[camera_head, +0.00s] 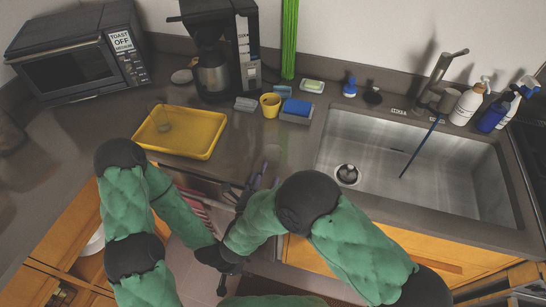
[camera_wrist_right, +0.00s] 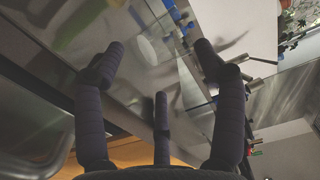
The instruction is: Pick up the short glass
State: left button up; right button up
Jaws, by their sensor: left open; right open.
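A small clear glass (camera_head: 163,119) stands on the left part of a yellow tray (camera_head: 205,140) on the counter, in the head view. It is see-through and its outline is faint. My right gripper (camera_head: 262,177) is at the counter's front edge, to the right of the tray and apart from the glass. In the right wrist view my right gripper (camera_wrist_right: 160,55) has its fingers spread with nothing between them. My left gripper (camera_head: 226,284) is low in the head view, below the counter edge, partly hidden by the arms; it is open, and I see nothing held.
A toaster oven (camera_head: 75,69) and a coffee maker (camera_head: 220,45) stand at the back left. A yellow cup (camera_head: 270,105) and sponges are behind the right gripper. The sink (camera_head: 430,165) is at the right. Counter between tray and sink is mostly clear.

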aim_at(270, 165)
jog(key=shift+d+b+x, duration=0.2)
jog(key=shift+b+x, duration=0.4)
jog(key=shift+x, duration=2.25)
jog(key=shift+s, duration=0.1)
jog(key=c, duration=1)
